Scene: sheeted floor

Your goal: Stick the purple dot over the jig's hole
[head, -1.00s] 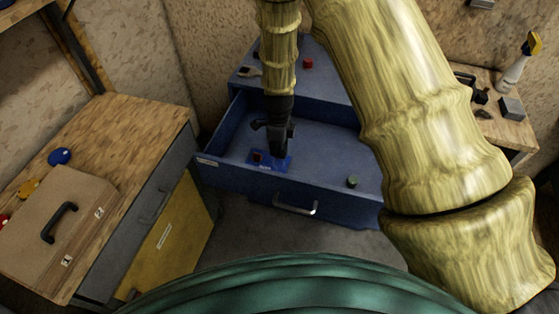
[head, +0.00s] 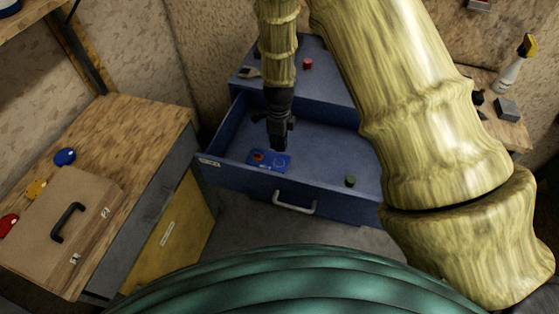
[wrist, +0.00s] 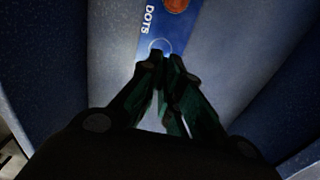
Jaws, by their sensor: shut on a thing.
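A blue card (head: 283,155) lettered DOTS lies in the open drawer and shows in the wrist view (wrist: 150,30). An orange-red dot (wrist: 176,5) is on it, also visible in the head view (head: 258,156). A pale ring (wrist: 160,46) with blue inside lies on the card just past my fingertips. My gripper (wrist: 163,57) points down above the card, fingers closed together. What it grips, seemingly the purple dot, is hidden by the fingers. I cannot make out a jig with a hole for certain.
The blue drawer (head: 240,173) is open, with a dark green cylinder (head: 350,181) inside. A red item (head: 307,64) sits on the cabinet. A grey block (head: 508,109) and spray bottle (head: 515,65) are at right.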

